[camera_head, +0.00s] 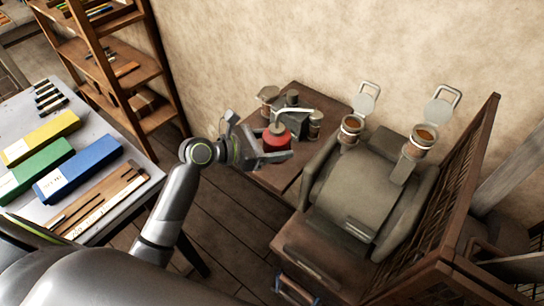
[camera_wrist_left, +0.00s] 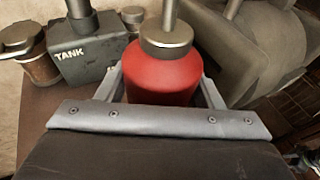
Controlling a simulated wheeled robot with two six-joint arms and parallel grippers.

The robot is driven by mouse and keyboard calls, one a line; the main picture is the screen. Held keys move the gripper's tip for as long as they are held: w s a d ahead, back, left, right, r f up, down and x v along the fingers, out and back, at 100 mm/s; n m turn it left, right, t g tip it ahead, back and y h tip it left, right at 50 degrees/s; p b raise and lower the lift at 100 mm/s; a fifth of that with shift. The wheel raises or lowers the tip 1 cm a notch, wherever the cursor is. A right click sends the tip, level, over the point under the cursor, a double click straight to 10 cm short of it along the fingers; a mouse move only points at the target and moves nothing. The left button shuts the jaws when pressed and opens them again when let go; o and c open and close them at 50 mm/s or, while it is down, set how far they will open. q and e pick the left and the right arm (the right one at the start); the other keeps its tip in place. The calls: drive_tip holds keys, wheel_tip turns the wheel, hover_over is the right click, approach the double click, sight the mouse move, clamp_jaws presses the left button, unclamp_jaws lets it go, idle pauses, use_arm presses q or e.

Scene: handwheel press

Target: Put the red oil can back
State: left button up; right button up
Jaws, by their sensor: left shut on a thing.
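The red oil can (camera_head: 275,141) has a grey cap and spout and is upright between the fingers of my left gripper (camera_head: 275,157), over the small wooden side table. In the left wrist view the red can (camera_wrist_left: 163,80) fills the space between the two fingers of the left gripper (camera_wrist_left: 165,88), which are shut on its sides. The can's lower part is hidden there, so I cannot tell whether it touches the tabletop. My right gripper is in neither view.
A dark box marked TANK (camera_wrist_left: 85,50) stands left of the can, with a lidded jar (camera_wrist_left: 35,55) beside it. The side table (camera_head: 305,94) adjoins a large grey machine (camera_head: 370,190) on the right. A grey table (camera_head: 100,115) with coloured boxes is at left.

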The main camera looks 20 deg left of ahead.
use_arm(q)
drive_tip(key=shift+f, duration=0.45)
drive_tip(key=shift+w+f, duration=0.1)
drive_tip(key=shift+f, duration=1.8)
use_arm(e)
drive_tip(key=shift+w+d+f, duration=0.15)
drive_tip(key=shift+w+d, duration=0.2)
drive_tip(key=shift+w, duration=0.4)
use_arm(q)
drive_tip(key=shift+f, duration=0.1)
drive_tip(key=o, duration=1.2)
drive_tip(key=shift+f, duration=0.1)
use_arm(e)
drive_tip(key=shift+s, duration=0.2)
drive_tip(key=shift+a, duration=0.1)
